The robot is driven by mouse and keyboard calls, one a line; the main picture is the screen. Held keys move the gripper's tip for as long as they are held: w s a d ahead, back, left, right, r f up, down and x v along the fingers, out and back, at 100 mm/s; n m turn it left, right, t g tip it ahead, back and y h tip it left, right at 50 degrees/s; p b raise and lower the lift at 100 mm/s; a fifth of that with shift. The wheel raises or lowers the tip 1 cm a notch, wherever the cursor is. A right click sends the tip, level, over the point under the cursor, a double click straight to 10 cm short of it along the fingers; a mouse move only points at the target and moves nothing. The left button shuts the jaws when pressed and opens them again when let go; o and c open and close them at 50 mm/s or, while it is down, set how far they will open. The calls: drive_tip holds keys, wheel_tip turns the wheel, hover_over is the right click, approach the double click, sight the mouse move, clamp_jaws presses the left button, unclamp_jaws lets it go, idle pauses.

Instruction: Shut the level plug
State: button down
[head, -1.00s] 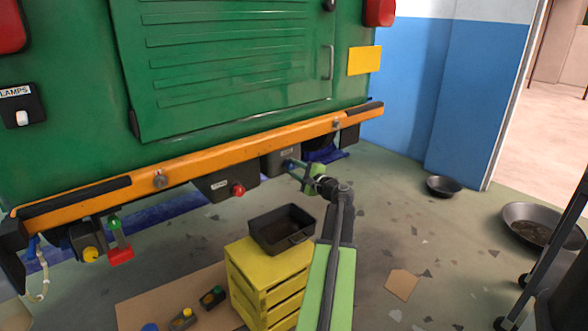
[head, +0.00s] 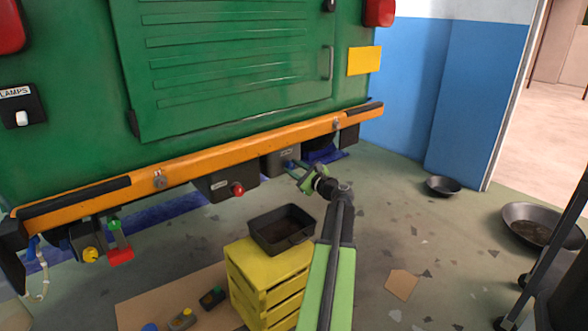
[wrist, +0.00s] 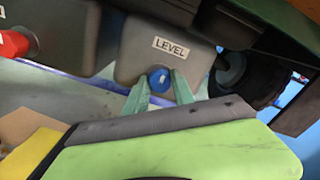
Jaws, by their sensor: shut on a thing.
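The level plug (wrist: 158,78) is a blue knob on the front of a grey housing (wrist: 150,55) with a white LEVEL label. In the wrist view my gripper (wrist: 160,84) has its two green fingers on either side of the blue plug, shut on it. In the head view my gripper (head: 297,170) reaches under the orange bumper to the grey housing (head: 281,162), with the blue plug (head: 290,164) small at its tip. The plug's threads and seat are hidden.
A red plug (head: 237,189) sits on another grey housing to the left. The orange bumper (head: 210,160) runs just above. A black tray (head: 282,230) stands on a yellow crate (head: 265,285) below. Dark pans (head: 443,186) lie on the floor at right.

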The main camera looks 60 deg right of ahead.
idle(0.4)
drive_tip(key=c, duration=1.1)
unclamp_jaws()
drive_tip(key=shift+o, duration=0.2)
drive_tip(key=v, duration=1.7)
drive_tip(key=shift+s, duration=0.2)
